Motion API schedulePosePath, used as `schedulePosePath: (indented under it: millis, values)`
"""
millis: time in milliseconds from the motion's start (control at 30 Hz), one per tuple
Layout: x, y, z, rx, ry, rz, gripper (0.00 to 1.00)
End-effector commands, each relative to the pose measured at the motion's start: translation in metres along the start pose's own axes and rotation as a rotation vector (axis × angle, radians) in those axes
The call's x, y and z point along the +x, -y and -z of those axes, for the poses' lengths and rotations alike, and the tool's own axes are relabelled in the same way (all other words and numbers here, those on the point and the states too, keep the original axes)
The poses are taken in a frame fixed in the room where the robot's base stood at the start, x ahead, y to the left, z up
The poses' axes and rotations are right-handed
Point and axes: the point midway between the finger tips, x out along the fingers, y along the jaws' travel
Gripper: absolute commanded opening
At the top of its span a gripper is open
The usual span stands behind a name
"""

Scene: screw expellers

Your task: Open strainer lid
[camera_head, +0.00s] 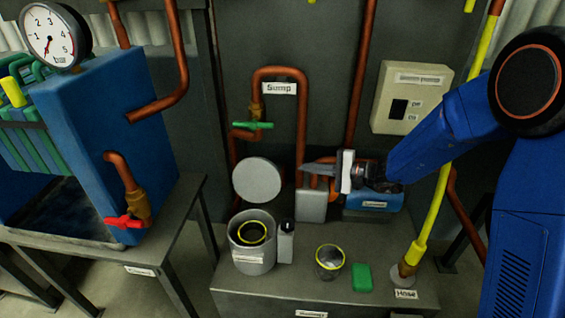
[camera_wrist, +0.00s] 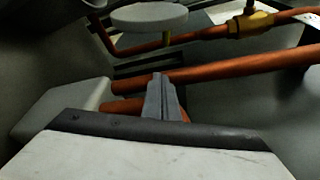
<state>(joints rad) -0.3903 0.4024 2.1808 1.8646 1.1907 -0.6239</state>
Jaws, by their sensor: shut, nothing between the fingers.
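The strainer (camera_head: 251,258) is a grey cylinder on the low bench, with a yellow-rimmed dark opening inside it. Its round grey lid (camera_head: 257,180) stands raised and tilted back above the strainer's rear edge, so the strainer's top is uncovered. A round grey disc, which looks like the lid, shows at the top of the wrist view (camera_wrist: 149,17). My gripper (camera_head: 306,169) is shut and empty, its fingers pointing left. It is to the right of the lid and apart from it, in front of the copper pipes. Its closed fingers also show in the wrist view (camera_wrist: 159,90).
A grey box (camera_head: 311,206) and a blue pump (camera_head: 373,201) stand behind on the bench (camera_head: 330,300). A yellow-rimmed cup (camera_head: 329,262), a green block (camera_head: 362,277) and a yellow hose (camera_head: 431,215) are at the right. A green-handled valve (camera_head: 253,125) is above the lid.

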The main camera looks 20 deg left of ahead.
Motion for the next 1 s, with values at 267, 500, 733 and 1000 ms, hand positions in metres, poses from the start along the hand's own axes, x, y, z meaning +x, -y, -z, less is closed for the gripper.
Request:
schedulePosePath:
  millis: [267, 500, 733, 1000]
  values:
    - [0.015, 0.000, 0.011, 0.035, -0.019, 0.030, 0.00]
    - [0.054, 0.001, 0.011, 0.033, -0.017, 0.028, 0.00]
    - [0.091, 0.002, 0.011, 0.032, -0.016, 0.028, 0.00]
    - [0.097, 0.003, -0.009, 0.031, -0.017, 0.029, 0.00]
